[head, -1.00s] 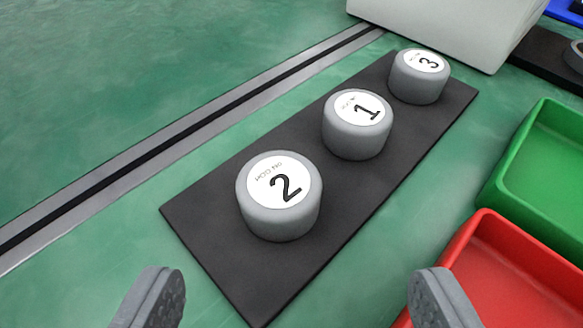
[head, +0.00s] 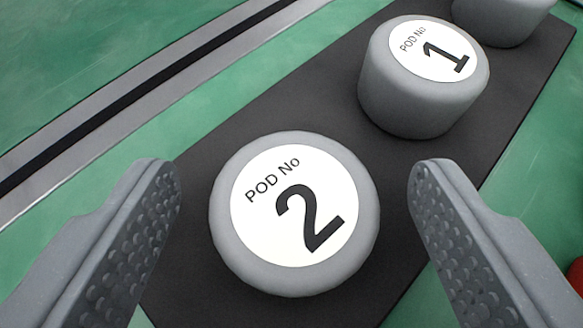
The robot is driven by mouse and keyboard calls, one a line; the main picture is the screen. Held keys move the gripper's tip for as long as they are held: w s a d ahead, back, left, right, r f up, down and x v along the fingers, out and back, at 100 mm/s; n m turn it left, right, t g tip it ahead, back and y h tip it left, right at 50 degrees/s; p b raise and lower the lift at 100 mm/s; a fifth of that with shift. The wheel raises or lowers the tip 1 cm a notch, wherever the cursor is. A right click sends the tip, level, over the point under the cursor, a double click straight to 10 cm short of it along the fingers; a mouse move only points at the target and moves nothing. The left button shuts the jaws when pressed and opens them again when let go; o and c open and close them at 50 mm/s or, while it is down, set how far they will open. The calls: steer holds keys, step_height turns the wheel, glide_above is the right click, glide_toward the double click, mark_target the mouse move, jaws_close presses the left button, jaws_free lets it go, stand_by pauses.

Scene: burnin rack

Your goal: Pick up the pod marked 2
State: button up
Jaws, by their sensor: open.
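The pod marked 2 (head: 295,212) is a grey, round pod with a white label reading "POD No 2". It stands upright on a dark mat (head: 262,108). My gripper (head: 293,180) is open, with one finger to the left of the pod and one to the right. I see a gap between the pod and each finger, and the gripper holds nothing. How far the fingertips are above the mat I cannot tell.
The pod marked 1 (head: 424,76) stands on the same mat, up and to the right. Part of another grey pod (head: 503,20) shows at the top right edge. A grey rail with a dark slot (head: 120,104) runs across the green surface at the left. A bit of red (head: 576,275) shows at the right edge.

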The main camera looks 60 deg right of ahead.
steer(key=c, duration=1.1)
steer(key=shift+o, duration=0.2)
